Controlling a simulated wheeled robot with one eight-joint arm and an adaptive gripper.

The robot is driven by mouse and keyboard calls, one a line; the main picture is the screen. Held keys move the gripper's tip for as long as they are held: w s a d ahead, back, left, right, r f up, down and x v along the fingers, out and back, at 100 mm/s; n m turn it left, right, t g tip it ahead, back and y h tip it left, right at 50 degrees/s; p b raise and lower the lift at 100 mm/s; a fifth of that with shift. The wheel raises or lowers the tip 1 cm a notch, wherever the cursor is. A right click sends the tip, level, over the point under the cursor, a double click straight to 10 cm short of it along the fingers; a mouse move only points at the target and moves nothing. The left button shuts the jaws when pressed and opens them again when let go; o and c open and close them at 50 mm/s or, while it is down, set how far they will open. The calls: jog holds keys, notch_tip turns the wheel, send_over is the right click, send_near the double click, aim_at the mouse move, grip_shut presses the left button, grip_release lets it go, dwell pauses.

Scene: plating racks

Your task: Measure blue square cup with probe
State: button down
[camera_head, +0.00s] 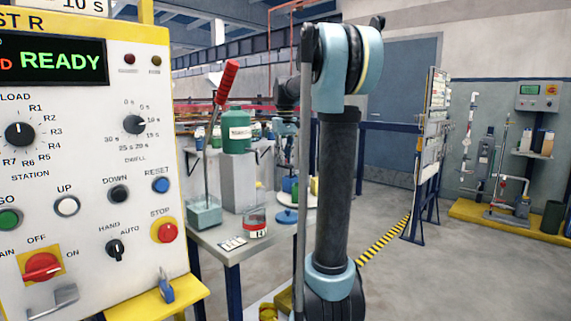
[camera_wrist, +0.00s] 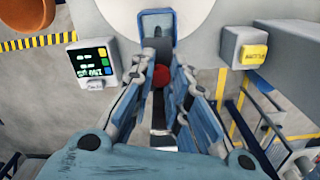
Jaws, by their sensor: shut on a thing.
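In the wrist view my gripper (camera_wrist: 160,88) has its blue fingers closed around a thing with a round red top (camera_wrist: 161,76). This looks like the probe; its lower part is mostly hidden between the fingers. A blue square cup (camera_wrist: 155,20) stands just beyond the fingertips, in front of a pale round surface. I cannot tell whether the probe touches it. In the head view my gripper (camera_head: 285,125) is small and partly hidden behind my arm, above the far bench. A dark blue cup-like thing (camera_head: 290,184) shows below it.
A grey meter with a lit screen (camera_wrist: 92,62) and a yellow-labelled box (camera_wrist: 254,53) flank the fingers. A control panel (camera_head: 80,150) fills the left.

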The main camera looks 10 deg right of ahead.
jog(key=shift+r, duration=2.15)
jog(key=c, duration=1.5)
grip_release()
jog(key=shift+d, duration=0.1)
notch_tip(320, 180, up, 12)
jog(key=shift+f, duration=0.1)
